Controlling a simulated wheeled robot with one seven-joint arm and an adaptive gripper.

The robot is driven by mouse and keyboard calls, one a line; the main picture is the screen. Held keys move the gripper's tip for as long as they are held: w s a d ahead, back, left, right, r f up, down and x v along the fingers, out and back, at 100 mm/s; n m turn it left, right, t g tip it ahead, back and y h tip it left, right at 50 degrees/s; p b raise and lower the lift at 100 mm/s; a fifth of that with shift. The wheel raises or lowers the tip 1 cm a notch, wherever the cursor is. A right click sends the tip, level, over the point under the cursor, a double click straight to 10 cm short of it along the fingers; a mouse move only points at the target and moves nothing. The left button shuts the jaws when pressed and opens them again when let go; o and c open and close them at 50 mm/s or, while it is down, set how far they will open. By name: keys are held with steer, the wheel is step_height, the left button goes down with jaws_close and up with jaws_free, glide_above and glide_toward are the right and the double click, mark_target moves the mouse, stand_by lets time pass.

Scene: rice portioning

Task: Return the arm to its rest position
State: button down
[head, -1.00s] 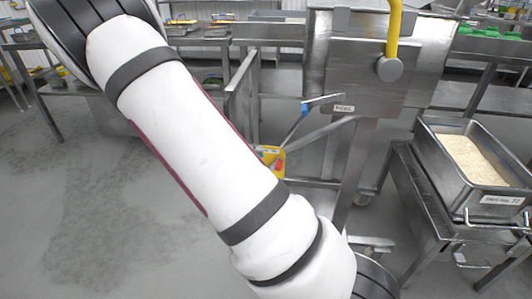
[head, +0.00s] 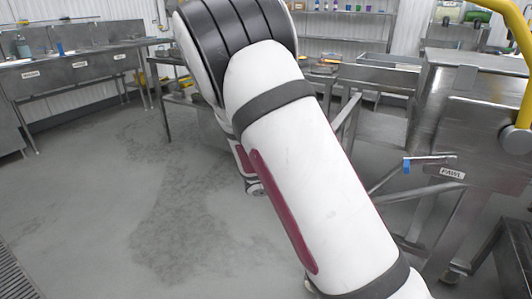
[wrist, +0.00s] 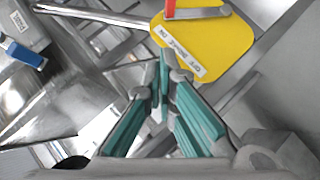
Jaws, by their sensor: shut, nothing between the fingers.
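My white arm with black bands (head: 315,170) crosses the middle of the head view and runs out at the lower edge. My gripper (wrist: 165,82) is not visible in the head view. In the wrist view its teal fingers come together at the tips, shut and empty. Beyond the tips is a yellow box (wrist: 208,42) with an on/off label and a red part. I cannot tell the gap between the fingertips and this box.
A steel machine (head: 460,120) with a yellow pipe (head: 515,25) and a blue-tipped lever (head: 408,166) stands at the right. The blue tip also shows in the wrist view (wrist: 24,53). Steel sinks (head: 70,68) stand at the far left. The grey floor (head: 110,200) at left is clear.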

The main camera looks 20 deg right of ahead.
steer(key=s+a+r+g+y, duration=0.1)
steer(key=s+a+r+y, duration=0.2)
steer(key=s+r, duration=0.35)
steer(key=s+a+r+g+y, duration=0.1)
steer(key=s+a+r+y, duration=0.25)
steer(key=s, duration=0.55)
steer(key=s+a+r+n+t+y, duration=0.1)
steer(key=s+a+r+n+y, duration=0.2)
steer(key=s+a, duration=0.45)
steer(key=s+a+r+n+t+y, duration=0.25)
steer(key=s+a, duration=0.35)
steer(key=s, duration=0.3)
step_height(320, 180, up, 22)
steer(key=t+p, duration=0.2)
steer(key=p, duration=1.8)
steer(key=shift+w+a+n+p, duration=0.15)
steer(key=shift+w+n+p, duration=0.1)
steer(key=shift+n+p, duration=0.1)
steer(key=shift+t, duration=0.25)
